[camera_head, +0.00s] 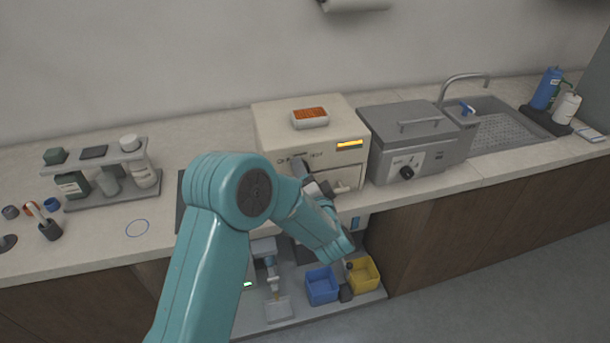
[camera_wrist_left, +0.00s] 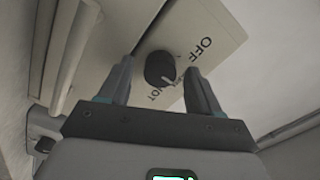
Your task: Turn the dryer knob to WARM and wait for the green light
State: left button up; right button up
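The dryer (camera_head: 275,130) is a beige box on the counter, with a lit amber strip (camera_head: 350,144) at the upper right of its front. No green light shows on it. My left gripper (camera_head: 308,178) is at the dryer's front, and the arm hides the knob in the head view. In the left wrist view, the black knob (camera_wrist_left: 159,68) sits on a pale panel with OFF and HOT lettering. A pale mark at its lower right edge lies between these words. The open fingers (camera_wrist_left: 158,85) flank the knob, with gaps visible. My right gripper is not in view.
A grey box with its own knob (camera_head: 407,172) stands right of the dryer. An orange-topped piece (camera_head: 310,118) lies on the dryer. A bottle rack (camera_head: 110,195) stands at left. Below are a blue bin (camera_head: 322,288) and a yellow bin (camera_head: 365,275).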

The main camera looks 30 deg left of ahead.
pick_arm(q)
jog(key=b+v, duration=0.2)
jog(key=v, duration=1.4)
jog(key=shift+s+b, duration=0.15)
jog(key=shift+b, duration=0.2)
